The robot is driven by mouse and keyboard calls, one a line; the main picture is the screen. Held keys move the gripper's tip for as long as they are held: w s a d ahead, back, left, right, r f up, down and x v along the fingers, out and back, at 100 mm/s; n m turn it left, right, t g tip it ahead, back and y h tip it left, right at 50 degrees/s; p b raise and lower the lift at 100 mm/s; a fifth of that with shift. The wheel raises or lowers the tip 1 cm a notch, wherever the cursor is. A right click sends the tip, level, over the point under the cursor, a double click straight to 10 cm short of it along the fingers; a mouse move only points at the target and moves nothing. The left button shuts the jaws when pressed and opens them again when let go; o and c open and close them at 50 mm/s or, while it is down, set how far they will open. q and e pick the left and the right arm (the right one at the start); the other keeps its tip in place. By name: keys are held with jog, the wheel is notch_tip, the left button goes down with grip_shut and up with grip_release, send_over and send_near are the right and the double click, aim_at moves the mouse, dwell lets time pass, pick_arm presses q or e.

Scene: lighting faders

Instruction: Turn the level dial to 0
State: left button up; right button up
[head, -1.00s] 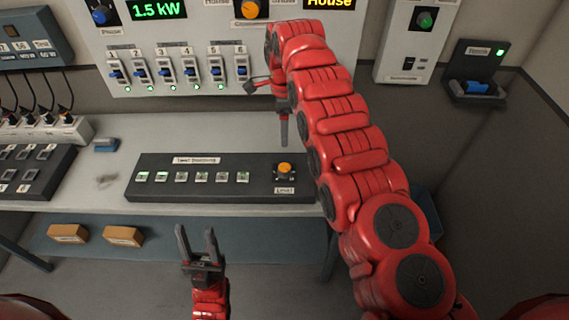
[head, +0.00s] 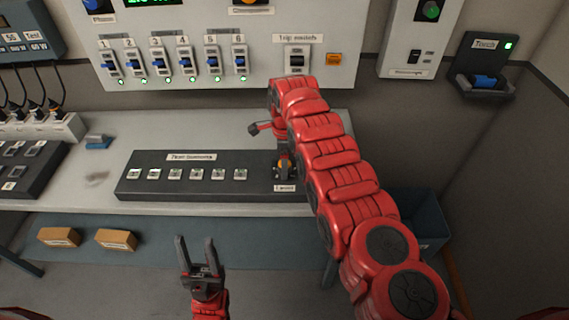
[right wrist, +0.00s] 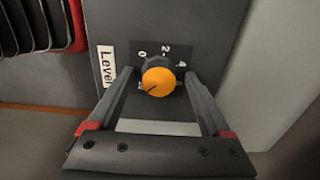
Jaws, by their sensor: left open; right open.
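The level dial is an orange knob (right wrist: 159,80) on a dark base, between the fingers of my right gripper (right wrist: 158,73) in the right wrist view. The fingers are open, one on each side; I cannot tell whether they touch it. Marks 0, 2 and 4 show around the knob, and its dark pointer line points to the lower left, away from the 0. In the head view my right gripper mostly hides the dial (head: 286,163) at the right end of the black button panel (head: 150,188). My left gripper (head: 196,242) is open and empty in front of the table.
A wall panel (head: 260,72) with several blue-levered switches and a trip switch (head: 297,60) stands behind the table. A blue block (head: 98,142) lies at the table's left. Two orange blocks (head: 60,237) are on the lower shelf. A blue bin (head: 430,222) stands at right.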

jog(key=shift+c, duration=0.8)
grip_shut()
jog(key=shift+n, duration=0.3)
